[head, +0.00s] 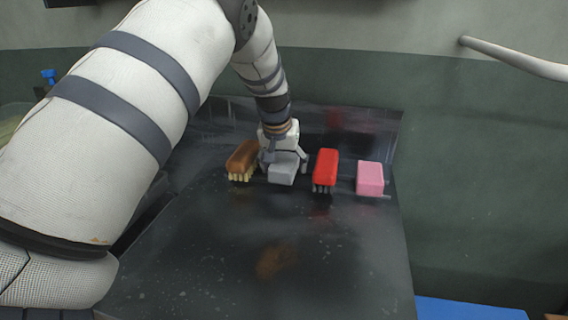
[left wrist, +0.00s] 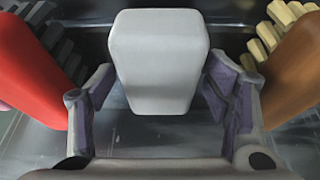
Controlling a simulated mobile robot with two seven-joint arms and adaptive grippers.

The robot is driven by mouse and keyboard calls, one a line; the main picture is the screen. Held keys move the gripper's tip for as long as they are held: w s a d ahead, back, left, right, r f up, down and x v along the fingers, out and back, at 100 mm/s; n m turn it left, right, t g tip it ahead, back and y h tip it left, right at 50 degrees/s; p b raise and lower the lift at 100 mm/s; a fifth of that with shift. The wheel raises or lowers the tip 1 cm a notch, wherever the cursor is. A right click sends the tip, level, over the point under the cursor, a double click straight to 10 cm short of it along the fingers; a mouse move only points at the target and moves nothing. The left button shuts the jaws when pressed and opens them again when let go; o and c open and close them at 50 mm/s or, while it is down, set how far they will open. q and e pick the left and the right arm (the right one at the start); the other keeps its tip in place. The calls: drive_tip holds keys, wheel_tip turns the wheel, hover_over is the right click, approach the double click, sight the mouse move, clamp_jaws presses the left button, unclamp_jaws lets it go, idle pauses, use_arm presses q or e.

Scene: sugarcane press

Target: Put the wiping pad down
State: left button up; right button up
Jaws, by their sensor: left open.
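The wiping pad appears to be the grey block (head: 283,168) on the dark metal counter (head: 262,230), between a brown brush and a red brush. In the left wrist view the grey pad (left wrist: 158,62) stands centred between the fingers. My left gripper (head: 284,160) is open around the pad, coming from above and behind it. In the left wrist view the fingers of my left gripper (left wrist: 160,100) are spread, with a gap on each side of the pad. My right gripper is not in view.
The brown brush (head: 242,159) stands close on the left and the red brush (head: 325,168) close on the right. A pink block (head: 370,178) is farther right. The front of the counter is clear. A pale rail (head: 515,58) juts from the wall at the upper right.

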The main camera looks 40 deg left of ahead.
use_arm(q)
drive_tip(key=p+v, duration=0.2)
drive_tip(key=v, duration=1.1)
drive_tip(key=shift+w, duration=0.15)
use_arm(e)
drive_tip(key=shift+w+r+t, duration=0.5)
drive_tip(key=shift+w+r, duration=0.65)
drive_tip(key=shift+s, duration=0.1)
